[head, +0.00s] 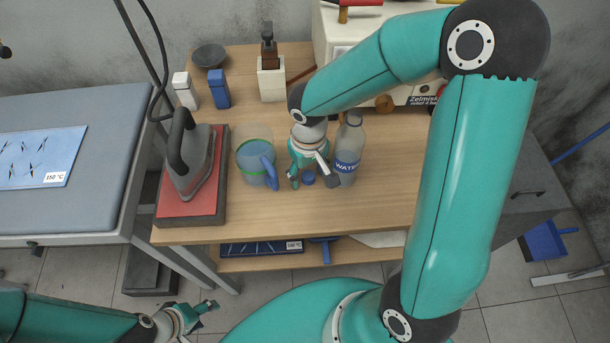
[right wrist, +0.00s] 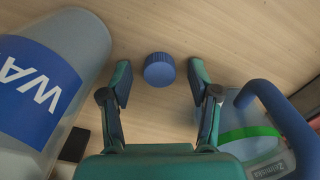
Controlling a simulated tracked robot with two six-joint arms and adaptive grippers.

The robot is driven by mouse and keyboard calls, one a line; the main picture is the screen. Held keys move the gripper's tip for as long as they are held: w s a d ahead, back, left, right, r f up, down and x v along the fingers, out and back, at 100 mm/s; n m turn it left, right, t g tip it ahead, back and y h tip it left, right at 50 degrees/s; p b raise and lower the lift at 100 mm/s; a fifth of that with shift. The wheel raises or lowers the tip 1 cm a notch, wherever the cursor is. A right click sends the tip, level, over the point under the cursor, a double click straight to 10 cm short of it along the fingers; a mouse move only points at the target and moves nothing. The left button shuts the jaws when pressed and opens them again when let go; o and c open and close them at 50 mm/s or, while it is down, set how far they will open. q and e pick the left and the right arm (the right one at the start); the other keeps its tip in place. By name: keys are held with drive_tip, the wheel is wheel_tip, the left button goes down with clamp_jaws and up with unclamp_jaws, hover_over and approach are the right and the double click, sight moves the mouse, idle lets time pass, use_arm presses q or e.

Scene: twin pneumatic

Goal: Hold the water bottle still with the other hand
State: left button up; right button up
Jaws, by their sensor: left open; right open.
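The water bottle (head: 348,148) stands upright on the wooden table, clear with a blue "WATER" label. In the right wrist view the bottle (right wrist: 50,75) fills the left side. A small blue cap (right wrist: 159,71) lies on the table; it also shows in the head view (head: 308,178). My right gripper (head: 312,182) points down, open, just left of the bottle. Its fingers (right wrist: 160,80) are spread on either side of the cap, with nothing held. My left gripper (head: 206,318) is low at the front left, off the table and away from the bottle, open and empty.
A clear jug with a blue handle (head: 256,158) stands left of my right gripper. An iron (head: 188,160) rests on a red-topped pad further left. White and blue containers (head: 218,88) and a white machine (head: 330,35) stand behind. The table front (head: 300,215) is clear.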

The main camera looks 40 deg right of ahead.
sight(308, 175)
drive_tip(key=shift+c, duration=0.2)
drive_tip(key=c, duration=0.8)
drive_tip(key=shift+r, duration=0.1)
wheel_tip(308, 175, up, 20)
drive_tip(key=shift+f+p, duration=0.1)
drive_tip(key=shift+p, duration=0.55)
